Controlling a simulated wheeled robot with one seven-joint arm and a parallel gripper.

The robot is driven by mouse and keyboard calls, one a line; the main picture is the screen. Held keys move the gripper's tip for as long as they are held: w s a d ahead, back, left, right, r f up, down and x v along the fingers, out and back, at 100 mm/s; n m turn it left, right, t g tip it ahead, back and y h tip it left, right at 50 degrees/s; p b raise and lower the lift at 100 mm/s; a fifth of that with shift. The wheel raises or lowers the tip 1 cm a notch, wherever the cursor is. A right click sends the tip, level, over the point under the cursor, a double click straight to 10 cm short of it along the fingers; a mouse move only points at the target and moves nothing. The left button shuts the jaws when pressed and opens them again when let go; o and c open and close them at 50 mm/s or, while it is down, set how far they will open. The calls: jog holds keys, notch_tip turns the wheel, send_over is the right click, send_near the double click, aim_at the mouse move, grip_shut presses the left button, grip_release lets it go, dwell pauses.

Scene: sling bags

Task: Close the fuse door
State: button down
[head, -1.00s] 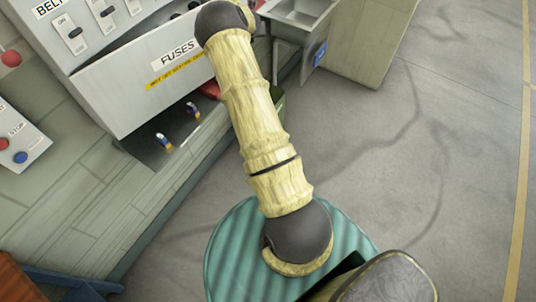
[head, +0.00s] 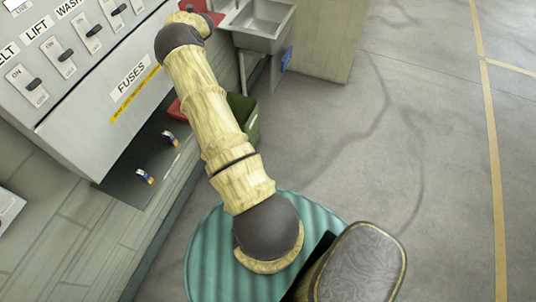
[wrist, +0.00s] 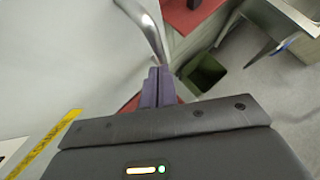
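The fuse door (head: 110,105) is a pale grey panel with a FUSES label and a yellow strip, at the left of the head view. Below its lower edge a dark recess (head: 120,176) with two small coloured fuses (head: 170,138) shows, so the door looks open. In the wrist view the door's pale face (wrist: 60,60) fills the left, with the yellow strip at lower left. A curved metal handle (wrist: 147,30) is just beyond my gripper (wrist: 158,72). Its purple fingers are together with nothing seen between them. Contact with the handle or door is unclear. My arm hides the gripper in the head view.
Switches (head: 62,58) line the panel above the door. A metal sink (head: 262,22) stands beyond, with a green bin (head: 244,118) below and nearer. A red object (head: 176,108) is partly hidden by my arm. Open concrete floor (head: 420,130) lies to the right.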

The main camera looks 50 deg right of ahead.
jog(key=shift+w+a+r, duration=0.35)
jog(key=shift+w+r, duration=0.25)
jog(key=shift+r, duration=0.1)
jog(key=s+a+r+b, duration=0.3)
jog(key=s+r+b, duration=0.2)
jog(key=s+b, duration=0.3)
jog(key=s, duration=0.3)
jog(key=shift+s+r, duration=0.2)
jog(key=shift+s, duration=0.2)
jog(key=shift+d, duration=0.15)
jog(key=shift+w, duration=0.1)
